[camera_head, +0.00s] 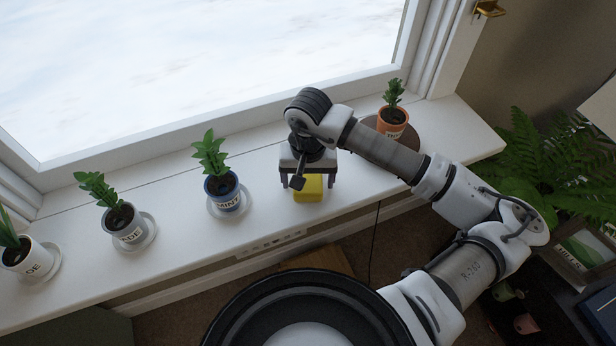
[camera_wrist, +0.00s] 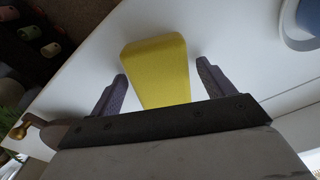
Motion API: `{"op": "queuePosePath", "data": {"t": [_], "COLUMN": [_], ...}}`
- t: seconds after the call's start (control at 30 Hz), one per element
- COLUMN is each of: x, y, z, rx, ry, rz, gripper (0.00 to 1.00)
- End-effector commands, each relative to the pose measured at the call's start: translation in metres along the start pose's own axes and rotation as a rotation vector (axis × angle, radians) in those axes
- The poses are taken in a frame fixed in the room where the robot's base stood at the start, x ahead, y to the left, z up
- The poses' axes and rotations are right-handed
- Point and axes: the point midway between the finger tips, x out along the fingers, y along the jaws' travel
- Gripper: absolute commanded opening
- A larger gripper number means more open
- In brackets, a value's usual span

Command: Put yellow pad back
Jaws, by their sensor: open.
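The yellow pad (camera_head: 309,190) is a small block on the white windowsill, partly hidden under my gripper in the head view. My gripper (camera_head: 308,187) is over it, pointing down, with its fingers open. In the wrist view the yellow pad (camera_wrist: 158,70) lies between the two dark fingers of my gripper (camera_wrist: 162,78), with a gap on each side. The near end of the pad is hidden behind the gripper body. I cannot tell how high the fingertips are above the sill.
On the windowsill (camera_head: 160,265), a blue mint pot (camera_head: 224,193) stands left of my gripper. A grey pot (camera_head: 124,224) and a white pot (camera_head: 28,259) stand farther left. An orange pot (camera_head: 392,123) on a brown round base is behind my arm. The window (camera_head: 200,70) is behind.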

Motion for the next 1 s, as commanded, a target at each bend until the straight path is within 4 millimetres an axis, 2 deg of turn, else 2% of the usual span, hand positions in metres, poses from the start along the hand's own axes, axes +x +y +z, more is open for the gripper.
{"op": "queuePosePath", "data": {"t": [0.23,0.7,0.83,1.0], "x": [-0.009,-0.1,-0.114,-0.12], "y": [0.0,0.0,0.0,0.0], "z": [-0.001,-0.001,0.0,0.0], "rx": [-0.001,-0.001,-0.001,-0.001], "ry": [0.001,0.002,0.0,-0.001], "rz": [0.001,0.003,0.002,0.001], "gripper": [0.81,0.81,0.81,0.81]}}
